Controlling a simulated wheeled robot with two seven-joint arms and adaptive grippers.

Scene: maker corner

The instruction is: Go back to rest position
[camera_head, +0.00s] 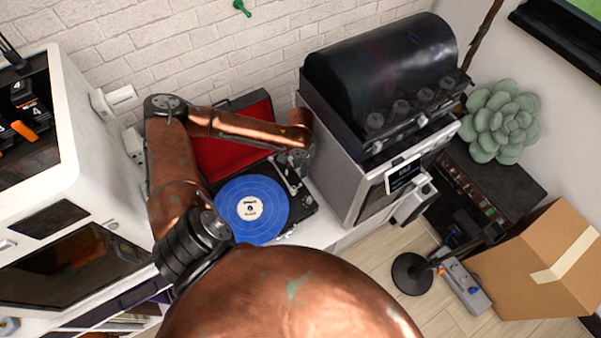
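My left arm rises from the bottom, bends at its elbow and reaches right over the record player. My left gripper (293,172) points down over the right side of the record player (300,213), near its tonearm. It is small and partly merged with the dark parts behind it, so I cannot tell whether it is open or holds anything. A blue record (234,190) with a white label lies on the player. The open red-lined lid (255,113) stands behind, partly hidden by my forearm. My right gripper is not in view.
A grey machine with a dark domed cover (345,128) stands close to the right of my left gripper. A white cabinet-like machine (85,165) is at left. A cardboard box (545,262), a succulent (500,122) and a black round base (411,273) are at right.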

